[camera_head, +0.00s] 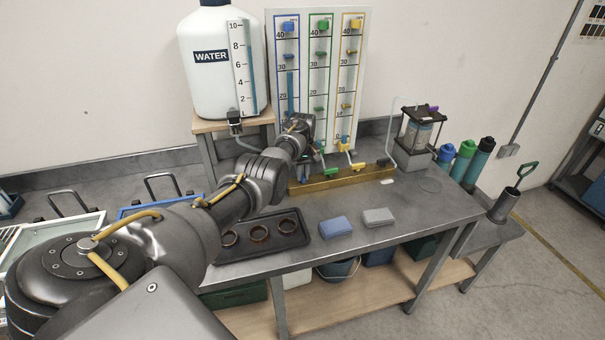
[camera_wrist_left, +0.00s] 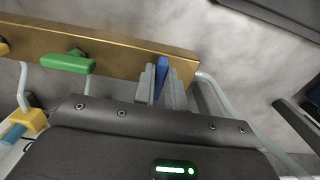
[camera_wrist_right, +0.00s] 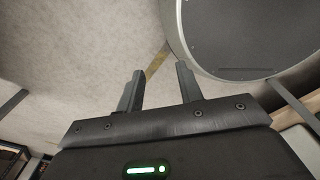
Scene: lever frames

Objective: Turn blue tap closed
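The blue tap handle (camera_wrist_left: 162,72) shows in the left wrist view at the end of the brass bar (camera_wrist_left: 120,55). It points out along my fingers, while the green tap handle (camera_wrist_left: 68,63) lies lengthwise along the bar. My left gripper (camera_wrist_left: 161,84) has its two fingers close against both sides of the blue handle. In the head view my left arm reaches to the left end of the brass manifold (camera_head: 345,180) and hides most of the blue tap. My right gripper (camera_wrist_right: 158,88) is open and empty in the right wrist view, away from the taps.
The gauge panel (camera_head: 347,75) stands behind the manifold, with the water tank (camera_head: 207,75) on its left. A blue sponge (camera_head: 336,227) and a grey sponge (camera_head: 378,217) lie in front. A pump unit (camera_head: 415,135) stands right. A round dark surface (camera_wrist_right: 255,35) is near my right gripper.

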